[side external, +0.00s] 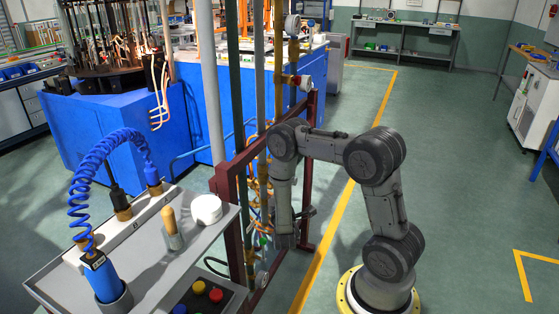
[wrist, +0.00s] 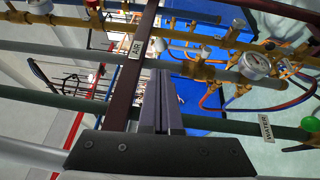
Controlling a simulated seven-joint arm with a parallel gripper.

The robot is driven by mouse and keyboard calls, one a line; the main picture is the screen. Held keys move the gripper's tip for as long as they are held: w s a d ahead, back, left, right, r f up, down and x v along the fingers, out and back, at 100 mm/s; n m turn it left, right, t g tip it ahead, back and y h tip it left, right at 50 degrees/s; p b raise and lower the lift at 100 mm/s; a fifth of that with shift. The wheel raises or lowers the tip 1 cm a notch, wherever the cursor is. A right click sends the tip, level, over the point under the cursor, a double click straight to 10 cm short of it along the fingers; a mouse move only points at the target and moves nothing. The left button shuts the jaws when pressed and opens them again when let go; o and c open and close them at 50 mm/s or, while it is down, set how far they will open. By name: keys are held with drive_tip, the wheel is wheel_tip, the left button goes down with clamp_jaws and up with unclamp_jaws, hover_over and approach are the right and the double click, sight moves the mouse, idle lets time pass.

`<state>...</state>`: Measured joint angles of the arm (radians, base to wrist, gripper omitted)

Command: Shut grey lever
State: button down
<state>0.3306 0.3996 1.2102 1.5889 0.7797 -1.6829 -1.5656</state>
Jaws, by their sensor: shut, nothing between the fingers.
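My gripper (wrist: 161,75) is shut and empty in the wrist view, its two fingers side by side and pointing into the pipe rack. A small grey handle-like part (wrist: 235,30) stands by the brass pipe at the upper right of the fingertips, apart from them. It may be the grey lever, but I cannot tell for sure, nor how far it is turned. In the side external view my arm reaches down beside the rack's pipework (side external: 262,180), and the fingers are too small to make out. The lever cannot be made out there.
The dark red rack post (wrist: 130,85) with the AIR label runs close left of my fingers. A grey trolley (side external: 150,245) stands left; floor right of my base is clear.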

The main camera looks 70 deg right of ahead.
drive_tip(key=shift+d+f, duration=0.1)
idle(0.3)
drive_tip(key=x, duration=1.3)
drive_tip(key=shift+d, duration=0.4)
drive_tip(key=shift+w+d, duration=0.1)
drive_tip(key=shift+w, duration=0.05)
